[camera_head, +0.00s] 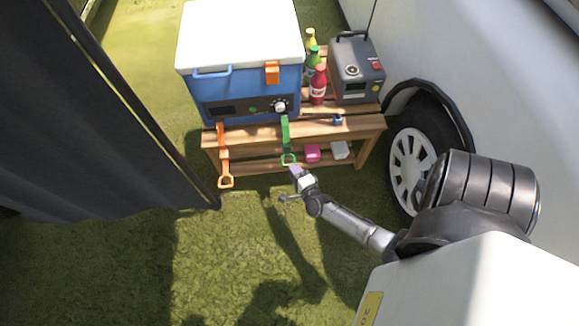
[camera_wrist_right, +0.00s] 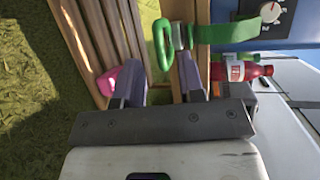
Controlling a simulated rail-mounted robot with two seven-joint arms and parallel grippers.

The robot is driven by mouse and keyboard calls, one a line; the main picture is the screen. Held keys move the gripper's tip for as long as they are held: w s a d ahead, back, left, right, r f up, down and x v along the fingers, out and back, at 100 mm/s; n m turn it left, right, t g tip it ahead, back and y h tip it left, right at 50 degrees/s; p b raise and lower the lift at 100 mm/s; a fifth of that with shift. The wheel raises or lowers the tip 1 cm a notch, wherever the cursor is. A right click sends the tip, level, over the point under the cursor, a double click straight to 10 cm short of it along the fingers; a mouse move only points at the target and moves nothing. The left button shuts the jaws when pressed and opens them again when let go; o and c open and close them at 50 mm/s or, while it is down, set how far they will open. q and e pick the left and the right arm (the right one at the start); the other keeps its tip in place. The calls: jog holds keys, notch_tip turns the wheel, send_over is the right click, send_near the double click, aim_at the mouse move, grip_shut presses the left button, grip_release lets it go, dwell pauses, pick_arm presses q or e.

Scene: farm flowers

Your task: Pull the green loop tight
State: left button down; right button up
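A green strap (camera_head: 285,133) hangs down the front of the blue cooler, with the green loop (camera_head: 288,159) at its lower end. My right gripper (camera_head: 296,172) is just below and near the loop. In the right wrist view, the green loop (camera_wrist_right: 161,45) lies just beyond my two purple-grey fingertips, by a metal buckle on the green strap (camera_wrist_right: 228,33). There the right gripper (camera_wrist_right: 160,80) is open, with nothing seen held between its fingers. I cannot tell whether a finger touches the loop. My left gripper is not in view.
The blue cooler (camera_head: 245,88) stands on a wooden bench (camera_head: 350,125). An orange strap with a loop (camera_head: 225,180) hangs at left. Bottles (camera_head: 318,85) and a grey box (camera_head: 355,72) stand right of the cooler. A dark curtain (camera_head: 80,110) and a vehicle wheel (camera_head: 410,160) flank the bench.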

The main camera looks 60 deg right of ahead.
jog(key=shift+b+x, duration=0.65)
jog(key=shift+x, duration=1.55)
jog(key=shift+s, duration=0.1)
grip_shut()
jog(key=shift+s+a+f, duration=0.1)
